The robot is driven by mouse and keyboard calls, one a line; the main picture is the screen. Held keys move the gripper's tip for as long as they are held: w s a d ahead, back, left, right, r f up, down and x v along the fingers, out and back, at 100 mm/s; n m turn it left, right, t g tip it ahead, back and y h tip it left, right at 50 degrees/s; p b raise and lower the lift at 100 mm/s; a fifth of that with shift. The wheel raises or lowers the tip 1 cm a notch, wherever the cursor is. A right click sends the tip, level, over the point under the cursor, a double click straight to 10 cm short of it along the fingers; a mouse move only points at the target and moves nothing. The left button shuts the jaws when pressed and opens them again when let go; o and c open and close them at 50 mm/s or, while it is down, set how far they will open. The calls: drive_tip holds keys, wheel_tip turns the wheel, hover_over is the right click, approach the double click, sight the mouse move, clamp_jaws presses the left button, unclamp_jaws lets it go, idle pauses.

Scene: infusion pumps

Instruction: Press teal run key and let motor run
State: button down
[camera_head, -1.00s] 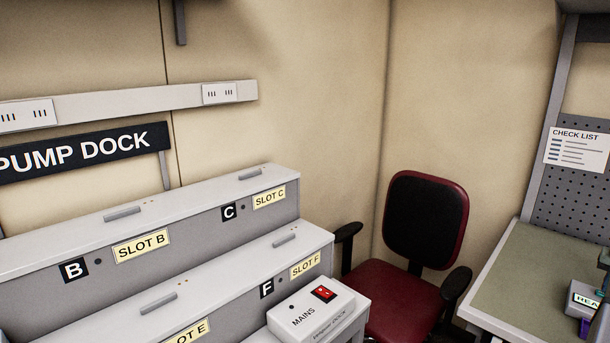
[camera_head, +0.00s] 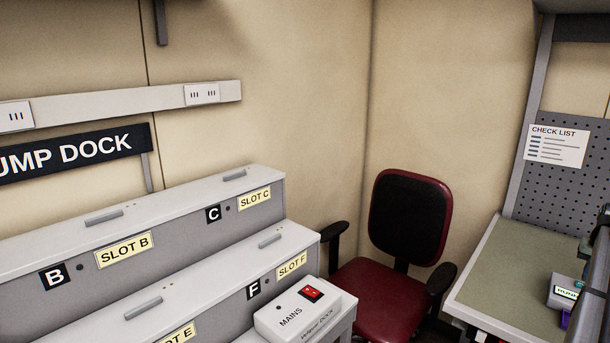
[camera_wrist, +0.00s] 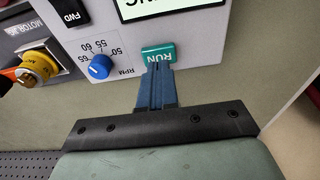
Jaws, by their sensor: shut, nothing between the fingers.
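The teal run key (camera_wrist: 158,52) shows in the wrist view, its RUN label upside down, on the light front panel of a pump. My gripper (camera_wrist: 157,68) is shut and empty; its blue fingertips overlap the lower edge of the key in the picture. I cannot tell whether they touch or push it. A pale green display (camera_wrist: 165,6) lies above the key. In the head view, a small unit with a lit display (camera_head: 566,292) sits at the right edge on the bench; my gripper is not clearly seen there.
Beside the key are a blue RPM knob (camera_wrist: 99,67), a yellow knob (camera_wrist: 38,66) and a black FWD switch (camera_wrist: 70,12). A red chair (camera_head: 405,235) stands between the bench (camera_head: 510,270) and the pump dock (camera_head: 150,242). A MAINS box (camera_head: 306,308) has a red switch.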

wheel_tip(320, 180, up, 6)
drive_tip(key=shift+r, duration=0.2)
idle(0.7)
